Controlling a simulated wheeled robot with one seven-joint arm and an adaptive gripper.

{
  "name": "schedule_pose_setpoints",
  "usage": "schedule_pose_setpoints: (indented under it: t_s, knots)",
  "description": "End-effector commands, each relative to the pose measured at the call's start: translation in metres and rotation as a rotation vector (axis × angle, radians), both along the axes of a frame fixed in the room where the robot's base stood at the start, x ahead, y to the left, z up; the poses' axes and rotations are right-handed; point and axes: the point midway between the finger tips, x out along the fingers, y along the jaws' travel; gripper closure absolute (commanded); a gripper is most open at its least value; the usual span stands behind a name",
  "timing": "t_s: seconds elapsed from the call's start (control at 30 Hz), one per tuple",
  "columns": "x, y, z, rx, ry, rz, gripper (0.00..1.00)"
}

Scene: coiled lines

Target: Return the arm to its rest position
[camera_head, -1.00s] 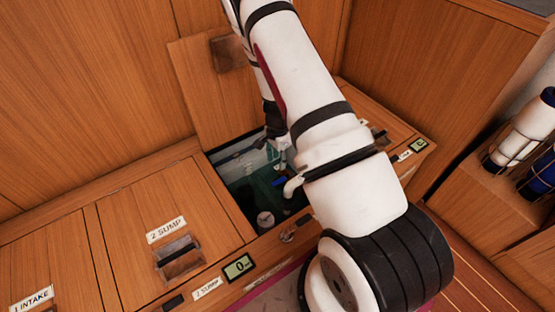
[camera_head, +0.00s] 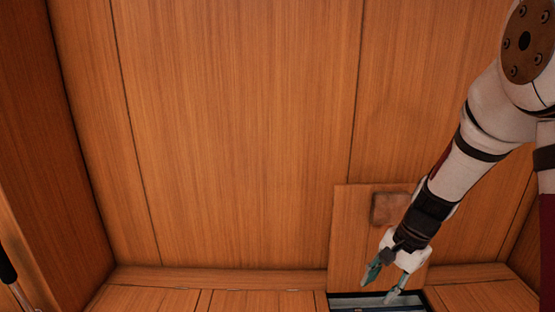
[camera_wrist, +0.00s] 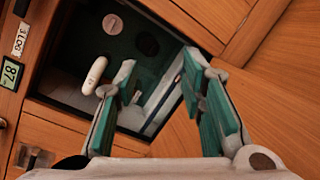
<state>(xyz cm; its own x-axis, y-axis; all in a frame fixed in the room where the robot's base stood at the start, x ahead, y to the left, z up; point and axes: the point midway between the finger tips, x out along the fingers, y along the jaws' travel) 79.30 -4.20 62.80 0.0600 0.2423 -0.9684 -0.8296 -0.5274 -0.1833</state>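My gripper (camera_head: 388,281) is at the lower right of the head view, pointing down above an open hatch (camera_head: 376,296) in the wooden boards. Its two green-padded fingers are spread apart. In the wrist view my gripper (camera_wrist: 165,95) is open with nothing between the fingers. Beyond the fingers lies the open hatch, a dark recess with a green interior (camera_wrist: 93,45). A white rounded piece (camera_wrist: 94,76) and a round pale disc (camera_wrist: 113,24) show inside it. My arm comes down from the right edge of the head view.
The raised hatch lid (camera_head: 350,235) leans against the wood-panelled wall (camera_head: 235,130), close beside my gripper. A label "3 LOG" (camera_wrist: 22,39) and a small display reading 87 (camera_wrist: 11,73) sit at the left of the wrist view. The left part of the head view is free of my arm.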

Motion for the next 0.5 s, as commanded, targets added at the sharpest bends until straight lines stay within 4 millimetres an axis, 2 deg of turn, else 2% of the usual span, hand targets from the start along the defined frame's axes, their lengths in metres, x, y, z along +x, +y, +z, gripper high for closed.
schedule_pose_setpoints:
  t_s: [0.03,0.2,0.4,0.5]
  knots:
    - [-0.011,0.010,0.022,0.006,-0.019,0.053,0.63]
    - [-0.057,0.034,0.078,0.011,-0.051,0.233,0.63]
    - [-0.123,0.053,0.126,-0.016,-0.078,0.442,0.63]
    - [-0.159,0.058,0.143,-0.042,-0.087,0.542,0.63]
